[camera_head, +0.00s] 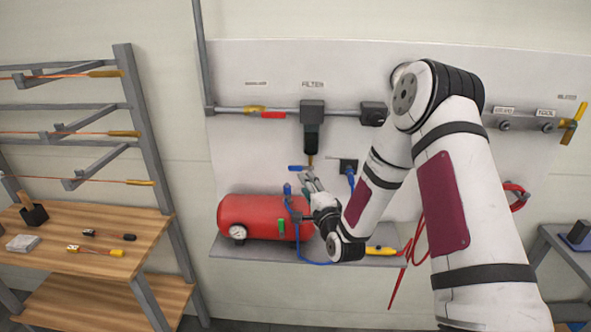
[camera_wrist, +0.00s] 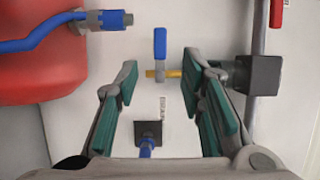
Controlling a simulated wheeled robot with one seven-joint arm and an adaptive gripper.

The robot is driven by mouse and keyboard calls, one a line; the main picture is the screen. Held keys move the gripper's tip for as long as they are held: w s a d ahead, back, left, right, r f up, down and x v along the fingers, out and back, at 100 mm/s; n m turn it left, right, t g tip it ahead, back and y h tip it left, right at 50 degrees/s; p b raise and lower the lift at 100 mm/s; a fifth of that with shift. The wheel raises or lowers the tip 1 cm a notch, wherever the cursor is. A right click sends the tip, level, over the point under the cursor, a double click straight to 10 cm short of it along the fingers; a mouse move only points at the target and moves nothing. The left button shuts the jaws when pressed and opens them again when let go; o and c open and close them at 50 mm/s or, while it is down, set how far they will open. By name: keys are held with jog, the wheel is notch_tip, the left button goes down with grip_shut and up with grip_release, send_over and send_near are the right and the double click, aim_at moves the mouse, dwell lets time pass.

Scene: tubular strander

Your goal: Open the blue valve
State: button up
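The blue valve handle (camera_head: 297,168) is under the filter (camera_head: 312,128), beside a short brass stem (camera_head: 310,159). In the wrist view the handle (camera_wrist: 160,43) lies crosswise to the brass stem (camera_wrist: 165,73). My gripper (camera_head: 309,181) is just below the valve. In the wrist view my gripper (camera_wrist: 160,72) is open, its teal pads apart with nothing held. The brass stem appears between the fingertips, and the handle lies beyond them toward the top of the picture. I cannot tell the remaining distance in depth.
A red tank (camera_head: 255,215) with a blue hose (camera_wrist: 45,32) stands on the shelf (camera_head: 235,250) below. A black wall fitting (camera_wrist: 148,130) with a blue connector is close to the valve. A grey pipe (camera_head: 235,110) with red and yellow handles runs above. A wooden bench (camera_head: 60,258) is at left.

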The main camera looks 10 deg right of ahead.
aim_at(296, 169)
jog(key=w, duration=0.7)
jog(key=w+a, duration=0.1)
jog(key=w, duration=0.3)
jog(key=shift+s, duration=0.1)
grip_shut()
